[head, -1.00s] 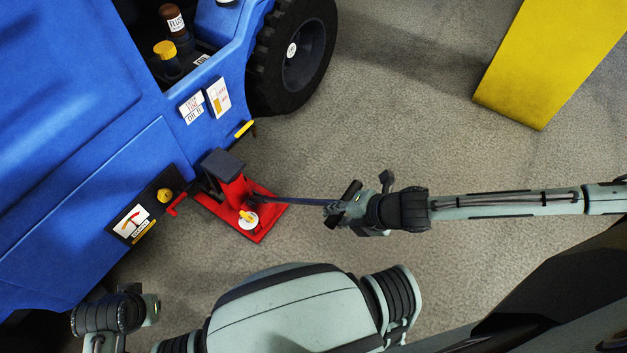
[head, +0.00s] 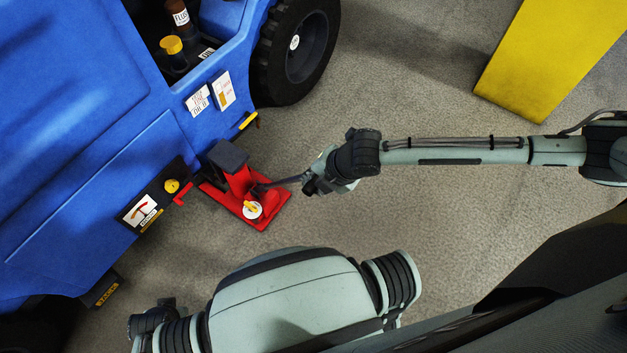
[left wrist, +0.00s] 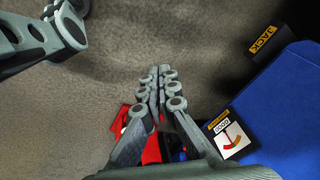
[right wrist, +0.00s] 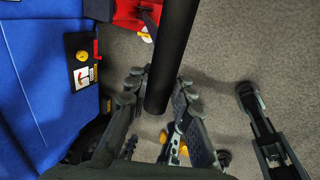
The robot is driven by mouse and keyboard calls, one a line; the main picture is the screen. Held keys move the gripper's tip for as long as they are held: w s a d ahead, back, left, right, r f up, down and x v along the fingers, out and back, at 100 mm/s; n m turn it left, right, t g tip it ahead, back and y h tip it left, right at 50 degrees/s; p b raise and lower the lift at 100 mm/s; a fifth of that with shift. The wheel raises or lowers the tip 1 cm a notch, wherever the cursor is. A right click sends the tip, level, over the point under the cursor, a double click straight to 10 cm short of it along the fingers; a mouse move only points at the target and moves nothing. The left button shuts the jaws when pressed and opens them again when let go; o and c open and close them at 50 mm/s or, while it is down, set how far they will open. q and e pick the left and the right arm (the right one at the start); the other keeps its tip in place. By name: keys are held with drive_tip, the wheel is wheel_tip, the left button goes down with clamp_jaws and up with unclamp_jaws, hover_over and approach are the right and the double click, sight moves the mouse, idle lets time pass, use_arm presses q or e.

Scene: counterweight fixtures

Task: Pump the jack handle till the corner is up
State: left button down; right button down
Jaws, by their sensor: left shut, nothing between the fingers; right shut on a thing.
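The red jack (head: 242,190) stands on the floor beside the blue vehicle (head: 95,130), with a dark pad block on top against the vehicle's side. Its dark handle (head: 284,181) runs right from the jack into my right gripper (head: 308,184). The right wrist view shows the handle (right wrist: 172,50) as a thick black bar between the fingers of my right gripper (right wrist: 160,90), which is shut on it. My left gripper (left wrist: 160,75) is shut and empty, pointing over the floor; red jack parts (left wrist: 135,135) show partly hidden behind its fingers.
A gauge panel (head: 142,210) and yellow knob (head: 172,186) sit on the vehicle's side. A black wheel (head: 300,50) stands behind the jack. A yellow block (head: 555,60) is at the upper right. Carpet between is clear.

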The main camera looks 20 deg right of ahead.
drive_tip(key=shift+d, duration=0.25)
